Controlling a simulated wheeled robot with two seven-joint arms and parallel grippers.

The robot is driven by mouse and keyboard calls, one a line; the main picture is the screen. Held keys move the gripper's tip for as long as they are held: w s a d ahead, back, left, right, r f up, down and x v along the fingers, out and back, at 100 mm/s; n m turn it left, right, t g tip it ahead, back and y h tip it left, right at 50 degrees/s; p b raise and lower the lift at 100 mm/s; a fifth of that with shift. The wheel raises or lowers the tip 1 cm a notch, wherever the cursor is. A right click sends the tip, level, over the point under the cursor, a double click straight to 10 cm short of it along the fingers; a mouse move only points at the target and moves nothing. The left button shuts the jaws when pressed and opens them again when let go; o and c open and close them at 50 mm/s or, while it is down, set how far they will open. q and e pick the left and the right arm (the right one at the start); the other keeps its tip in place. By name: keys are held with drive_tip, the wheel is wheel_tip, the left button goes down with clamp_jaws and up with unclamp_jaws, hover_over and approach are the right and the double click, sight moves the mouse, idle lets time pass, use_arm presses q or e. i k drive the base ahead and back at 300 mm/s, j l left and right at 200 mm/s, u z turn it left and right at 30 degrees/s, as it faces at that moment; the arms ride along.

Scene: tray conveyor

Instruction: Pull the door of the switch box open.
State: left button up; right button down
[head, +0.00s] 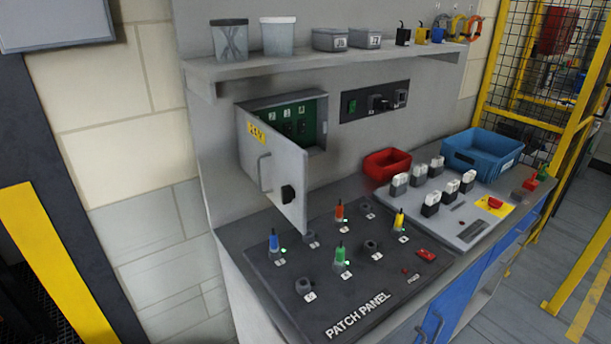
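The grey switch box (321,137) is fixed to the back panel above the workbench. Its door (278,181) stands open, swung out toward the front left. Part of the green interior (301,121) with small switches shows to the right of the door. The rest of the interior is hidden behind the door. Neither of my grippers is in the head view.
Below the door is a patch panel (378,297) with several coloured plugs. A red bin (387,164) and a blue bin (483,150) stand to the right. A shelf (330,62) with containers runs above the box. A yellow-framed fence (541,65) is at the right.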

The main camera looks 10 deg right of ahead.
sight(276, 162)
drive_tip(key=l+u, duration=0.1)
drive_tip(key=l, duration=0.65)
drive_tip(key=i+l+u, duration=0.1)
drive_tip(key=l, duration=0.7)
